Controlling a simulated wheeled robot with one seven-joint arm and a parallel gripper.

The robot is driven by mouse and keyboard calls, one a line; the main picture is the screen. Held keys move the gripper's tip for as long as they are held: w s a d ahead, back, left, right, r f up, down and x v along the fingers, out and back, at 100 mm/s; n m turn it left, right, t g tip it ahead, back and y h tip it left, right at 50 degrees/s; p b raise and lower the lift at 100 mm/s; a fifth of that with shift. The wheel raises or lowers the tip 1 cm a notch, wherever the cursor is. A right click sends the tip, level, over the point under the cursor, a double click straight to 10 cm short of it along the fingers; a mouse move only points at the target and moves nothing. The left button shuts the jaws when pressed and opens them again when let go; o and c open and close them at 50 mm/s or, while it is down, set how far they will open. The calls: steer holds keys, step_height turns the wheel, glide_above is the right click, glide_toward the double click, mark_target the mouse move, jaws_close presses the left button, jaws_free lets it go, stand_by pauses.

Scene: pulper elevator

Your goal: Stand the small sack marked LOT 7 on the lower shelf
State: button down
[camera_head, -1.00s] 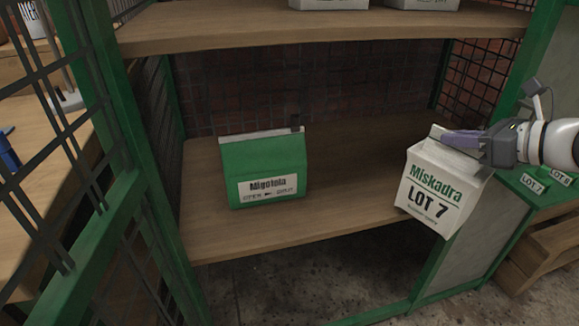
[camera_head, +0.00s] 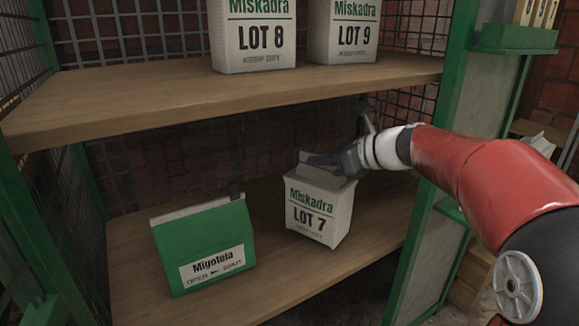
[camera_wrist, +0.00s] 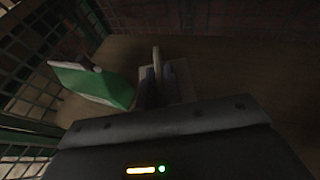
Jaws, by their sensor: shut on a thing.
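The small white sack marked Miskadra LOT 7 (camera_head: 318,214) is over the right part of the lower shelf (camera_head: 272,250) in the head view, leaning slightly. My gripper (camera_head: 326,160) is shut on its folded top, with the arm reaching in from the right. I cannot tell whether the sack's base touches the shelf. In the wrist view my gripper's fingers (camera_wrist: 160,82) close around the pale top of the sack (camera_wrist: 155,56); most of the sack is hidden below them.
White sacks LOT 8 (camera_head: 254,38) and LOT 9 (camera_head: 345,32) stand on the upper shelf (camera_head: 200,92) overhead. A green-edged post (camera_head: 430,180) bounds the right; mesh (camera_head: 60,150) bounds the left.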

mark_target(300, 163)
steer(key=b+x, duration=0.1)
steer(key=x, duration=0.7)
steer(key=shift+w+a, duration=0.2)
steer(key=shift+a, duration=0.05)
steer(key=shift+f, duration=0.1)
stand_by(0.3)
steer(key=shift+f, duration=0.15)
steer(key=c, duration=1.6)
jaws_free()
steer(key=shift+o, duration=0.2)
